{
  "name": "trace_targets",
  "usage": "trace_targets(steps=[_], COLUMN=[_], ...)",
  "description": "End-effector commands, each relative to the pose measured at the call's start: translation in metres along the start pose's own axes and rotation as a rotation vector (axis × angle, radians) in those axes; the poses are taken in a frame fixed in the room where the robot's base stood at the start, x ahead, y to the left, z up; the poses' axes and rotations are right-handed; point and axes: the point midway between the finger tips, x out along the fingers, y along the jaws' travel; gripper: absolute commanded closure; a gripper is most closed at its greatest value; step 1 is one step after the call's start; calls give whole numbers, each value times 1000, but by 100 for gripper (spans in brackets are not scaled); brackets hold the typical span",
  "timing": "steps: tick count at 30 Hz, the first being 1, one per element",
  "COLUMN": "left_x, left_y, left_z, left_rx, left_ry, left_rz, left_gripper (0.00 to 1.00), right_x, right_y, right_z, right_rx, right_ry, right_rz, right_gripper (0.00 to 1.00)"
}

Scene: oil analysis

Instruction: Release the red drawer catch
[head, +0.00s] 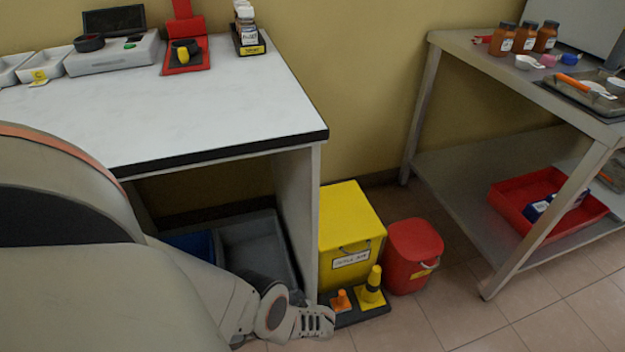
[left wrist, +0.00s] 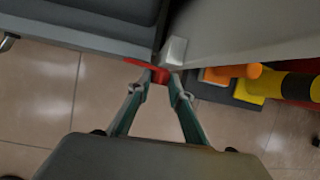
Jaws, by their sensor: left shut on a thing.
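The red catch (left wrist: 158,76) shows in the left wrist view as a small red piece below the grey drawer front (left wrist: 80,37), partly covered by my fingertips. My left gripper (left wrist: 161,82) is closed on it, with the fingers converging at the red part. In the head view, my left arm reaches down beside the white desk, and its wrist end is at the bottom centre; the fingertips and the catch cannot be made out there. A grey drawer or tray (head: 258,246) with a blue part (head: 195,245) lies under the desk. My right gripper is in neither view.
The white desk (head: 230,110) stands over the drawer, its side panel (head: 301,220) close to my wrist. A yellow bin (head: 347,218), red bin (head: 413,252) and yellow cone (head: 371,290) stand right of it. Tiled floor is clear in front. A metal table (head: 480,58) stands farther right.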

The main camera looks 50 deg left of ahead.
Motion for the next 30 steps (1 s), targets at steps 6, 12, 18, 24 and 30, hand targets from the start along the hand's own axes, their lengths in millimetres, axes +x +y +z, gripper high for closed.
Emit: trace_targets(steps=[6, 12, 18, 24, 30], left_x=[0, -1, -1, 0, 0], left_y=[-2, -2, -3, -2, -1], left_z=[10, 10, 10, 10, 10], left_rx=[11, 11, 11, 12, 13], left_ry=[-13, -13, -14, -12, -14], left_rz=[16, 18, 17, 17, 19], left_gripper=[100, 100, 100, 63, 63], right_x=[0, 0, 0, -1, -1], right_y=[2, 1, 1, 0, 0], right_z=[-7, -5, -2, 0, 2], right_rx=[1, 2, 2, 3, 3], right_ry=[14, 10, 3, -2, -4], right_rz=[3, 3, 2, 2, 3], right_gripper=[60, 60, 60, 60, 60])
